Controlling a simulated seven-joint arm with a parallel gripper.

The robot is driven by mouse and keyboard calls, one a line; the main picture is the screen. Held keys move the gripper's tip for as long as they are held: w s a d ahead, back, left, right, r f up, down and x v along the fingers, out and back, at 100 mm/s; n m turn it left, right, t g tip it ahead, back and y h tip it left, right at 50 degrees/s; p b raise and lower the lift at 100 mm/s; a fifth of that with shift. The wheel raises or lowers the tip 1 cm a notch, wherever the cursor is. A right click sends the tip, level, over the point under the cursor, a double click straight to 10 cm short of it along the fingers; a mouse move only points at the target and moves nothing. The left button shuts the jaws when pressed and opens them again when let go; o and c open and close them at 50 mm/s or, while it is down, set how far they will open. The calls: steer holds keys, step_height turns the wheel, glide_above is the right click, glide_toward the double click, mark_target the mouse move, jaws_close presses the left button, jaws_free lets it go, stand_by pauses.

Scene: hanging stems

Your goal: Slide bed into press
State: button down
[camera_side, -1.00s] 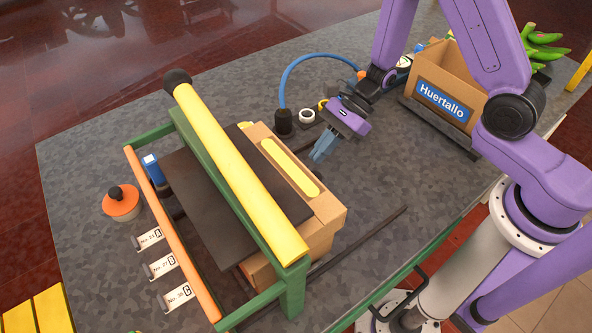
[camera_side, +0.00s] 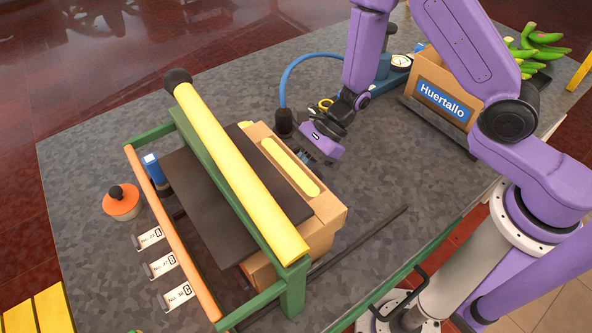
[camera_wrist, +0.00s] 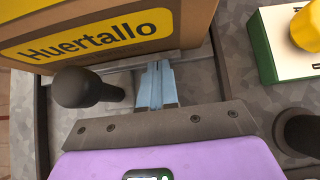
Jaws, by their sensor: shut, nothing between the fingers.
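The press has a green frame (camera_side: 290,290), a thick yellow beam (camera_side: 240,170) and an orange side bar (camera_side: 172,232). A cardboard box (camera_side: 328,216) with a yellow Huertallo label (camera_wrist: 100,36) stands partly under the beam. A dark plate (camera_side: 195,185) lies across the press beneath the beam. The bed's thin grey edge (camera_wrist: 192,66) shows at the box's foot, with a black knob (camera_wrist: 80,88) in front. My gripper (camera_wrist: 154,72) is shut and empty, fingertips close to that edge, right of the knob. I cannot tell if they touch. In the side view my gripper (camera_side: 307,157) partly hides its fingers.
Dark rails (camera_side: 360,245) run out from the press over the grey table. A black post (camera_side: 284,122) with a blue hose (camera_side: 300,62) stands behind my gripper. Another Huertallo box (camera_side: 445,85) and green bananas (camera_side: 535,50) are at the back right. The front right table is clear.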

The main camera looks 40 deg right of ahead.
steer(key=a, duration=0.5)
steer(key=d, duration=0.4)
steer(key=shift+d, duration=0.3)
steer(key=v, duration=1)
steer(key=s+d+r+n+g+h, duration=0.1)
steer(key=s+r+n+g+h, duration=0.15)
steer(key=s+n, duration=0.4)
steer(key=s+d+r+n+g+h, duration=0.1)
steer(key=s+r+n+g, duration=0.15)
steer(key=s+n, duration=0.4)
steer(key=s+d+r+n+t+h, duration=0.2)
steer(key=s+d+n, duration=0.2)
steer(key=n, duration=0.4)
steer(key=s+d+r+n+t+h, duration=0.3)
steer(key=s+d+n, duration=0.1)
steer(key=d+n, duration=0.3)
steer(key=n, duration=0.2)
steer(key=shift+r+n, duration=0.2)
steer(key=shift+n, duration=0.1)
